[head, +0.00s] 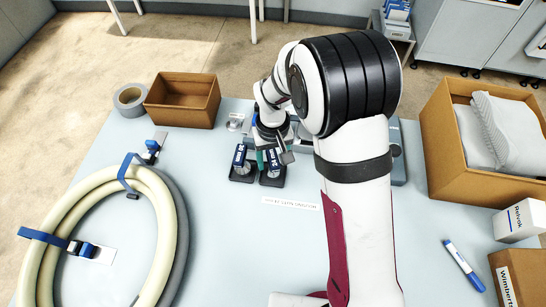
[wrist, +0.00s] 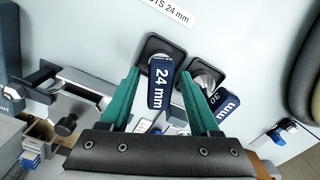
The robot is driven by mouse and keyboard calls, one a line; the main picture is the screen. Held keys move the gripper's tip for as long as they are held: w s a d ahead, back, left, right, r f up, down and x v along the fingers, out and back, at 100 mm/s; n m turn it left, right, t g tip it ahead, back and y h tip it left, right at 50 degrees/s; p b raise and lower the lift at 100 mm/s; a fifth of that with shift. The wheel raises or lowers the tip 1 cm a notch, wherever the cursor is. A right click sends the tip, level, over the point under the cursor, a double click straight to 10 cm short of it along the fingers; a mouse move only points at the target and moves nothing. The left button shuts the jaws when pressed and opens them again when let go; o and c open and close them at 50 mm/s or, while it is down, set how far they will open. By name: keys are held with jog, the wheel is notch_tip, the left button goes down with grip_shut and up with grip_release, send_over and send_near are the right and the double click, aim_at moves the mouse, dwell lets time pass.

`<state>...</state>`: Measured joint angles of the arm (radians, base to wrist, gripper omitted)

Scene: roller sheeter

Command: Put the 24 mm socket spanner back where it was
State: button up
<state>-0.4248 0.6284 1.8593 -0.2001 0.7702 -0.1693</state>
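The 24 mm socket spanner (wrist: 161,85) has a dark blue handle with a white "24 mm" label. Its lower end is over a black square holder (wrist: 184,54); whether it is fully seated I cannot tell. It also shows in the head view (head: 273,160), partly under my gripper. My gripper (wrist: 160,73) has green fingers, one on each side of the spanner, with gaps visible between them and the handle. A second blue spanner, marked 30 mm (wrist: 224,104), stands in its own black holder just outside the right finger; in the head view it is on the left (head: 240,157).
A white "24 mm" label strip (head: 290,203) lies in front of the holders. A grey metal fixture (wrist: 75,95) is left of my gripper in the wrist view. A hose coil (head: 170,240), brown box (head: 183,100) and carton of grey pieces (head: 440,125) flank the table. The front middle is clear.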

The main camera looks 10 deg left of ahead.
notch_tip(320, 180, up, 12)
jog(key=s+d+r+m, duration=0.5)
jog(key=s+d+r, duration=0.1)
jog(key=s+d, duration=0.3)
jog(key=s+d+f+m+y, duration=0.1)
jog(key=s+d+m, duration=0.1)
jog(key=s, duration=0.5)
jog(key=s+d+m, duration=0.1)
jog(key=s+m, duration=0.2)
jog(key=s, duration=0.4)
jog(key=shift+d+f+y, duration=0.4)
